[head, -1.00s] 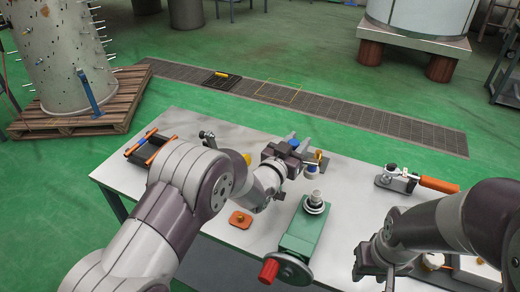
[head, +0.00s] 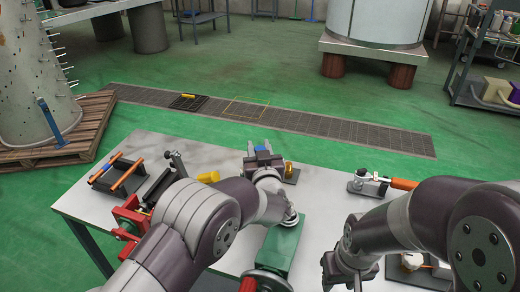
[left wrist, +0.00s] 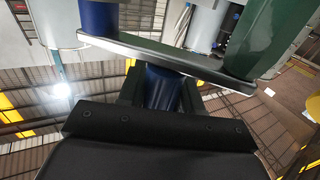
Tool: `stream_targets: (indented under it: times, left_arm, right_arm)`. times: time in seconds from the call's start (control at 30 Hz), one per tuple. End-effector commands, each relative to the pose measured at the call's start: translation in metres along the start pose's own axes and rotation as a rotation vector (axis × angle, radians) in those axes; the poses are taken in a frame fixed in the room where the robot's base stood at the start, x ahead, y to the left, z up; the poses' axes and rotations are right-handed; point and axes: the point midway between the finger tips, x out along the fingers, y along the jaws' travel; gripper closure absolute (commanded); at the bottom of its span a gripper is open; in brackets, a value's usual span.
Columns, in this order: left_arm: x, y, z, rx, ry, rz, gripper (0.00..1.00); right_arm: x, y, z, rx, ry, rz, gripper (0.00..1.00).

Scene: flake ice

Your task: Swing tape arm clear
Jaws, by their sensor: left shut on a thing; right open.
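My left gripper (head: 260,152) is shut on a blue grip (head: 263,157), pointing away over the far edge of the table. In the left wrist view the blue grip (left wrist: 163,90) sits between the jaws, with a dark flat bar (left wrist: 165,60) across its end. I cannot tell whether this bar is the tape arm. A brass-coloured part (head: 289,169) on a dark base stands just right of the gripper. My right gripper (head: 350,277) is open and low at the front right, its tips partly out of frame.
A green machine (head: 282,246) stands before my left wrist. A red fixture (head: 128,218) and a black tray with orange bars (head: 118,177) are at left. An orange-handled clamp (head: 376,184) is at right. The table (head: 325,190) is bare between machine and clamp.

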Motion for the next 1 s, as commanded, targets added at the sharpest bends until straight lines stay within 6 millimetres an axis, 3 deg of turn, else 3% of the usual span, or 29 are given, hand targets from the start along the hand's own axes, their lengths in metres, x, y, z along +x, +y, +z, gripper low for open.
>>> stream_targets:
  times: [0.43, 0.47, 0.5, 0.83, 1.0]
  left_arm:
    - [0.001, 0.000, -0.001, -0.002, 0.003, -0.008, 1.00]
    - [0.001, 0.000, -0.001, -0.002, 0.003, -0.008, 0.56]
    - [0.001, 0.000, -0.001, -0.002, 0.003, -0.008, 0.45]
    - [-0.003, 0.000, -0.001, -0.001, 0.002, -0.007, 0.45]
    - [-0.037, 0.002, 0.000, 0.000, 0.002, -0.004, 0.45]
  right_arm:
    - [0.000, 0.000, 0.000, 0.000, 0.000, 0.000, 0.57]
    - [0.000, 0.000, 0.000, 0.000, 0.000, 0.000, 0.57]
    - [0.000, 0.000, 0.000, 0.000, 0.000, 0.000, 0.57]
    - [0.000, 0.000, 0.000, 0.000, 0.000, 0.000, 0.57]
    - [0.004, 0.000, 0.001, 0.000, 0.000, 0.000, 0.57]
